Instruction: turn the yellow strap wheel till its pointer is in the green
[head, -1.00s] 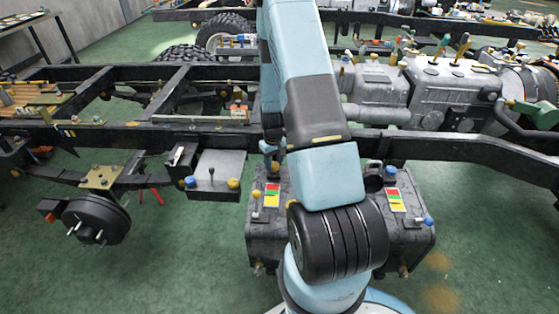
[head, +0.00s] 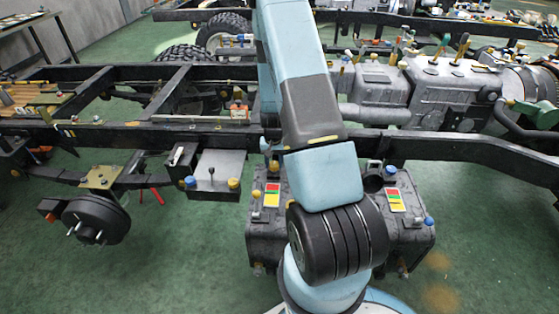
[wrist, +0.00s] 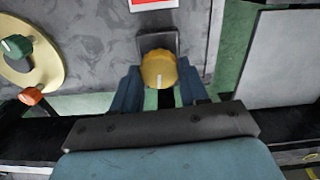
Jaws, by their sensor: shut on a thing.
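The yellow strap wheel (wrist: 158,68) is a round yellow knob near the middle of the wrist view, on a dark bracket against a grey mottled face. A short pale pointer mark shows on it, toward my gripper. My gripper (wrist: 159,84) is shut on the wheel, with one blue finger on each side. Part of a red patch (wrist: 152,4) shows at the top edge; no green band is visible there. In the head view my arm hides much of the tank top, and I cannot make out the gripper's hold there.
A pale panel (wrist: 281,60) is at right. The dark tank (head: 410,237) hangs below the chassis rail (head: 450,148), with green floor around.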

